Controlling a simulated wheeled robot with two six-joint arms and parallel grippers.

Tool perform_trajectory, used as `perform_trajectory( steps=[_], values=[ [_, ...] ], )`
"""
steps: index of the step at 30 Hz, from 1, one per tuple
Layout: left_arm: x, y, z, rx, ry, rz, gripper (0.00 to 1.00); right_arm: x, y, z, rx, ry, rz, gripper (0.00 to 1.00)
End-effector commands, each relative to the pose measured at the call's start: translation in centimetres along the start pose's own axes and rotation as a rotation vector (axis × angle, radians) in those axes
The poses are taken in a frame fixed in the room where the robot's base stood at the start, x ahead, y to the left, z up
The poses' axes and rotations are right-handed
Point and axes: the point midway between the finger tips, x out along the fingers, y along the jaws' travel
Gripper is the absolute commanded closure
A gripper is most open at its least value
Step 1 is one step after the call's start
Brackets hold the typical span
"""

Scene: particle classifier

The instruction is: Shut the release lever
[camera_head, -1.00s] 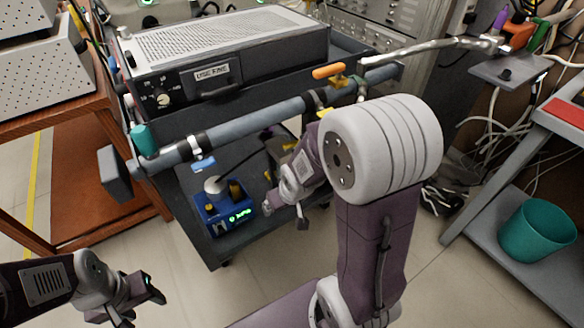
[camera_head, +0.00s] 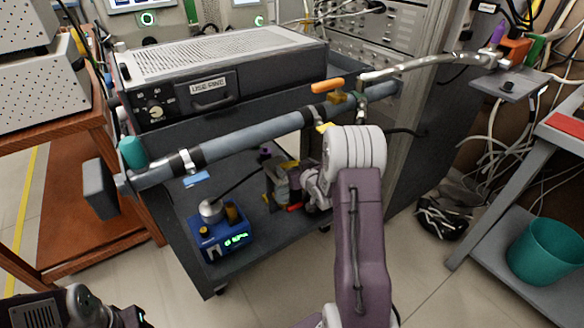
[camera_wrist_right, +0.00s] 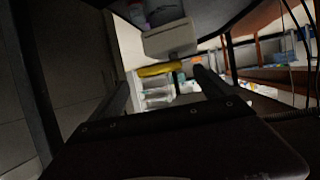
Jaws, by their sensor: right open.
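An orange lever handle (camera_head: 327,85) sits on a brass valve (camera_head: 343,99) at the right part of the grey pipe (camera_head: 235,134). I take it for the release lever, but cannot be sure. The handle lies roughly along the pipe. My right gripper (camera_wrist_right: 160,92) is open, with no object visible between its fingers. In the head view my right wrist (camera_head: 318,188) is below the pipe, over the cart's lower shelf, apart from the handle; its fingertips are hidden there. My left gripper (camera_head: 130,317) is cut off at the bottom left, its jaws unclear.
A blue device (camera_head: 222,231) with a green display stands on the lower shelf (camera_head: 208,272). Small bottles (camera_head: 281,188) stand near my right wrist. A grey instrument (camera_head: 220,65) sits on top behind the pipe.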

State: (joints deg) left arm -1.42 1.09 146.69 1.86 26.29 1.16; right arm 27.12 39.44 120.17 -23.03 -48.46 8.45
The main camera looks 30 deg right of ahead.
Motion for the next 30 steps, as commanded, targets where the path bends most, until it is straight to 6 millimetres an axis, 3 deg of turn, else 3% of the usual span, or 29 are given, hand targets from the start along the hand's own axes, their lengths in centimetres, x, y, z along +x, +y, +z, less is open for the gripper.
perform_trajectory(
  steps=[1,6,14,15,21,22,26,30],
  values=[
    [1.0,0.0,0.1,0.000,0.000,0.000,0.47,1.1,-0.1,0.5,-0.001,0.002,-0.001,0.08],
    [1.6,0.0,0.2,0.000,0.000,0.000,0.47,3.0,0.0,0.2,0.000,0.000,0.000,0.08],
    [1.6,0.0,0.1,0.000,0.000,0.000,0.47,3.2,0.0,0.0,0.001,-0.001,0.000,0.08],
    [1.6,0.0,0.1,0.000,0.000,0.000,0.47,3.2,0.0,0.0,0.001,-0.001,0.000,0.11],
    [1.6,0.0,0.1,0.000,0.000,0.000,0.47,3.2,0.0,0.0,0.001,-0.001,0.000,0.67],
    [1.6,0.0,0.1,0.000,0.000,0.000,0.47,3.2,0.0,0.0,0.001,-0.001,0.000,0.71],
    [0.7,0.0,0.1,0.000,0.000,0.000,0.47,3.2,0.1,-0.4,-0.008,0.000,-0.018,0.71],
    [-1.7,0.0,-0.2,0.000,0.000,0.000,0.47,3.3,0.4,-0.9,-0.043,-0.001,-0.102,0.71]
  ],
)
